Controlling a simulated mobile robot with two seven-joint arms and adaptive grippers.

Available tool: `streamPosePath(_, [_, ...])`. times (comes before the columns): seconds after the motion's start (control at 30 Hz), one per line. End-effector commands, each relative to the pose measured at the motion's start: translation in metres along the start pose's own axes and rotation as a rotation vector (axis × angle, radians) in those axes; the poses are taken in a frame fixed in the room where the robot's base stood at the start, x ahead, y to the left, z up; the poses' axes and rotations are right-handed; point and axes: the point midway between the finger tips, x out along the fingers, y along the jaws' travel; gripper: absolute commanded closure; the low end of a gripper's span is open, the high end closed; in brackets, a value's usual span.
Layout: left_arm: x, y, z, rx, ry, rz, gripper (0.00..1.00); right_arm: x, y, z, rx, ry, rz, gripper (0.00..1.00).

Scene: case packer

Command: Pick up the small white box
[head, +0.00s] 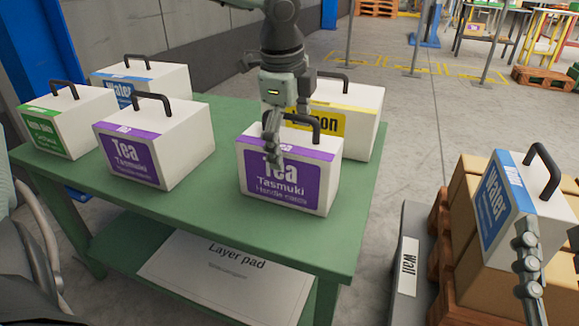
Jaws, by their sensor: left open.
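Several white boxes with black top handles are in view. A white box with a purple Tea label (290,183) stands at the front right of the green table (235,235). My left gripper (273,148) is open at this box's top front edge, beside its handle, its fingers overlapping the label; contact cannot be told. A second purple Tea box (155,148) stands to its left. A yellow-label box (358,115) stands behind it, partly hidden. My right gripper (527,262) is in front of a blue Water box (508,205) at the right; its jaw opening is unclear.
A green-label box (68,120) and another Water box (150,82) stand at the table's left. The Water box at right rests on brown cartons (463,205) on a pallet. A Layer pad sheet (225,275) lies on the lower shelf.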

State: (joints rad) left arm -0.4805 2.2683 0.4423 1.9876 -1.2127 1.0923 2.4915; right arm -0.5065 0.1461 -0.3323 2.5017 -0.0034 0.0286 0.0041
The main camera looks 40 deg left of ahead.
Motion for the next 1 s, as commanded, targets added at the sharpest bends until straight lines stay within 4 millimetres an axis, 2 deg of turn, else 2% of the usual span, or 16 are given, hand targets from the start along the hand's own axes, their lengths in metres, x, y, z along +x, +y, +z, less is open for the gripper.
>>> streamPosePath(0.17, [-0.0001,-0.0001,-0.0001,0.000,0.000,-0.001,0.00,0.0001,-0.0001,-0.0003,0.000,0.001,0.000,0.60])
streamPosePath(0.83, [0.0004,0.0010,0.0001,0.001,0.000,0.003,0.82,0.0001,0.0000,-0.0003,0.000,0.002,0.000,0.60])
streamPosePath(1.0, [-0.0003,0.0005,-0.0001,0.001,0.000,0.001,0.84,0.0002,0.0001,-0.0004,0.000,0.002,0.000,0.60])
